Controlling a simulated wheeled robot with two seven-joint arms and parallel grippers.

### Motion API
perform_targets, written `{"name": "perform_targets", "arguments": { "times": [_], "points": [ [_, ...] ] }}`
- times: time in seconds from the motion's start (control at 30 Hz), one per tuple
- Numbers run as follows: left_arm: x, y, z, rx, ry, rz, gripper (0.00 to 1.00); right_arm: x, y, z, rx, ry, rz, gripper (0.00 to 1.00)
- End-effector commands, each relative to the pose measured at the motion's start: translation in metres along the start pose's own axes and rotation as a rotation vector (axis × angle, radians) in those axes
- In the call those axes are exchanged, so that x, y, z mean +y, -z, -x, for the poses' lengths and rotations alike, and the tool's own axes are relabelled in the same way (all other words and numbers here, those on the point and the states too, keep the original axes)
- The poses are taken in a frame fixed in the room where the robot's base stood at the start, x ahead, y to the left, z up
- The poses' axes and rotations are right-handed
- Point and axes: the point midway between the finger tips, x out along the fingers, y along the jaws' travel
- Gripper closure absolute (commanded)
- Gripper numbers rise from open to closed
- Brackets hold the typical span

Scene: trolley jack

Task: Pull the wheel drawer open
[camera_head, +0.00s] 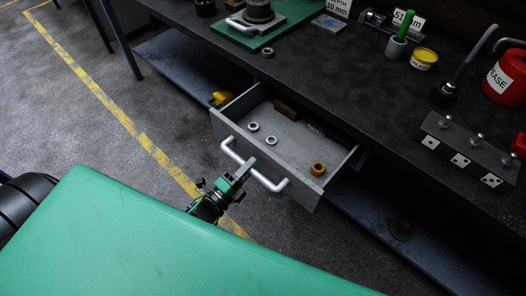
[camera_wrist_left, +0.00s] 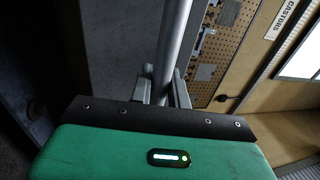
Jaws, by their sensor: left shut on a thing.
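The wheel drawer (camera_head: 225,128) is a grey drawer under the dark workbench, and it stands partly out of the bench. Its inside shows several small parts. A pale bar handle (camera_head: 270,184) is fixed across its front. My left gripper (camera_head: 246,166) is at the middle of this handle and shut on it. In the left wrist view the handle bar (camera_wrist_left: 173,45) runs up between the two fingers (camera_wrist_left: 161,92). My right gripper is not in view.
The workbench top (camera_head: 330,75) carries a green mat (camera_head: 262,40), a green-handled tool (camera_head: 395,46), a yellow tin (camera_head: 424,59), a red grease can (camera_head: 508,78) and a block with dice-like marks (camera_head: 465,150). A lower shelf (camera_head: 400,230) lies beneath. Open floor with a yellow line (camera_head: 125,122) is at left.

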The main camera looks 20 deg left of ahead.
Motion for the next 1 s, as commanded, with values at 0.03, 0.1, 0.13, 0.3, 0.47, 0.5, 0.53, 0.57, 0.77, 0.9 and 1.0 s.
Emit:
{"name": "perform_targets", "arguments": {
  "times": [0.03, 0.1, 0.13, 0.3, 0.47, 0.5, 0.53, 0.57, 0.77, 0.9, 1.0],
  "points": [
    [-0.003, 0.001, 0.016, -0.001, -0.007, 0.001, 1.00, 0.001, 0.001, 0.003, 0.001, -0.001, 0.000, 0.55],
    [-0.007, 0.001, 0.034, -0.001, -0.007, 0.001, 1.00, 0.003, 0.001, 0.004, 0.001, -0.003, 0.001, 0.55],
    [-0.008, 0.001, 0.042, -0.002, -0.007, 0.001, 1.00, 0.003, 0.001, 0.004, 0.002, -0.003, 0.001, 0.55],
    [-0.016, 0.001, 0.082, -0.001, -0.006, 0.001, 1.00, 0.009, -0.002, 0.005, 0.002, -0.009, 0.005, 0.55],
    [-0.021, 0.001, 0.111, -0.001, -0.004, 0.001, 1.00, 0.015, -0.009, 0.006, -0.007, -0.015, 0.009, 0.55],
    [-0.022, 0.000, 0.117, -0.002, -0.005, 0.001, 1.00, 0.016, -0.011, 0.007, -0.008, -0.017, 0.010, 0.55],
    [-0.023, 0.001, 0.121, -0.001, -0.004, 0.001, 1.00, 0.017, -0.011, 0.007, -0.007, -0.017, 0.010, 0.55],
    [-0.024, 0.001, 0.124, -0.001, -0.003, 0.001, 1.00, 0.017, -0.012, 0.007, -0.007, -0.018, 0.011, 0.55],
    [-0.027, 0.000, 0.139, -0.001, -0.002, 0.000, 1.00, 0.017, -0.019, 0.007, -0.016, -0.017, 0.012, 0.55],
    [-0.027, 0.000, 0.142, -0.001, -0.002, 0.001, 1.00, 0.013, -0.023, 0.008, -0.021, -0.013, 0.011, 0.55],
    [-0.027, 0.000, 0.142, -0.001, -0.002, 0.001, 1.00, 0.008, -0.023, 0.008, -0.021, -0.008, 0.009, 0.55]
  ]
}}
